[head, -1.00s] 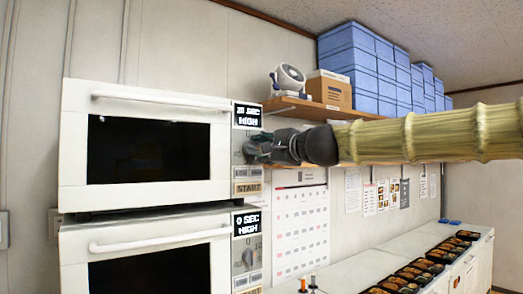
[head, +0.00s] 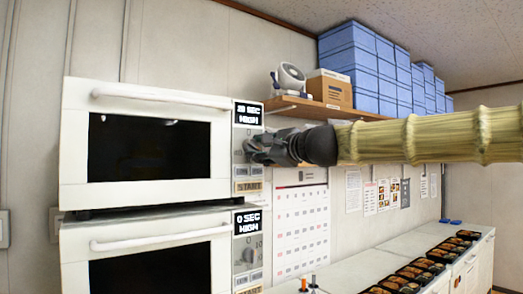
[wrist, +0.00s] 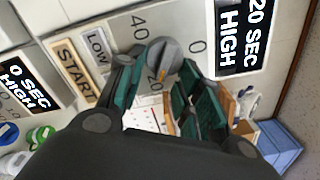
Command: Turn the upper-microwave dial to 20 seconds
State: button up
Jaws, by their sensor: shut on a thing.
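The upper microwave (head: 75,150) is white with a dark door window, at the left in the head view. Its display (head: 248,113) reads 20 SEC HIGH, clearly in the wrist view (wrist: 243,35). The upper dial (wrist: 163,56) is a grey round knob with an orange mark pointing towards the 20 on the panel. Marks 40 and 0 are on its other sides. My gripper (head: 250,151) is at the dial and hides it in the head view. In the wrist view my gripper (wrist: 158,84) has its fingers on either side of the dial, shut on it.
The lower microwave (head: 75,250) stands directly below; its display (head: 247,222) reads 0 SEC HIGH. The START button (head: 249,186) is just under my gripper. A wooden shelf (head: 300,106) with a box and fan is close above my wrist. Bento trays (head: 410,272) line the counter.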

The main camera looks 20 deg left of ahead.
jog(key=o, duration=1)
jog(key=shift+d, duration=0.1)
jog(key=v, duration=1.2)
